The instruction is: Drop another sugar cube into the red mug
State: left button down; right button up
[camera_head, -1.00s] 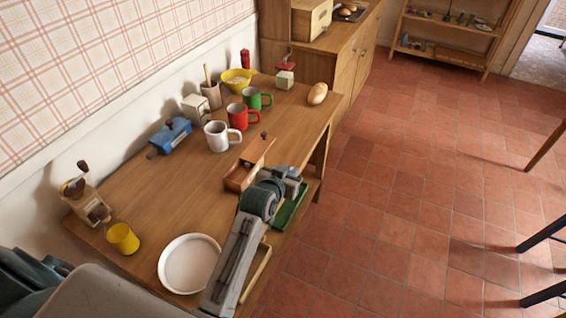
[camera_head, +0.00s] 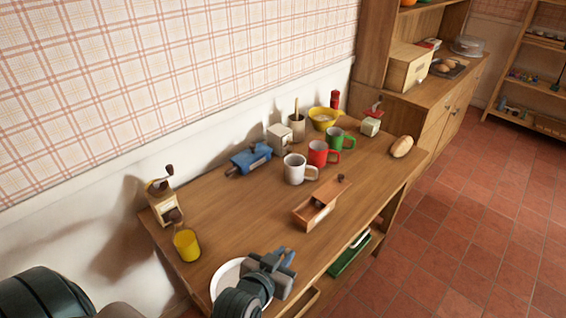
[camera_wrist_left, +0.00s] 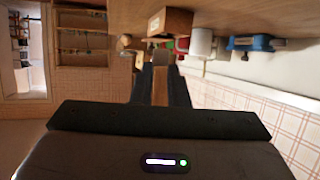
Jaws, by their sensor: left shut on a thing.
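The red mug (camera_head: 318,153) stands upright on the wooden table (camera_head: 235,215), between the white mug (camera_head: 295,170) and the green mug (camera_head: 337,138). My left gripper (camera_head: 284,258) is over the plate near the front edge, well apart from the red mug. In the left wrist view the left gripper (camera_wrist_left: 161,62) is shut on a small brownish thing, too dark to name. The inside of the red mug is hard to make out. My right gripper is out of view.
A coffee grinder (camera_head: 163,207) and a blue thing (camera_head: 249,159) stand along the wall. Bread (camera_head: 402,147) lies at right. The table's middle is clear.

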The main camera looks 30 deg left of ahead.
aim_at(322, 164)
jog(key=i+l+u, duration=0.25)
jog(key=u, duration=0.15)
jog(key=i+l+u, duration=0.2)
jog(key=l+u, duration=0.15)
jog(key=l, duration=0.15)
jog(key=i+l+u, duration=0.2)
jog(key=l+u, duration=0.2)
jog(key=i+l, duration=0.1)
jog(key=l, duration=0.4)
jog(key=i+l+u, duration=0.1)
jog(key=l, duration=0.4)
jog(key=i+l, duration=0.15)
jog(key=l, duration=0.3)
jog(key=l+u, duration=0.1)
jog(key=l, duration=0.4)
jog(key=i+l, duration=0.15)
jog(key=l, duration=0.35)
jog(key=i+j, duration=0.15)
jog(key=i, duration=0.2)
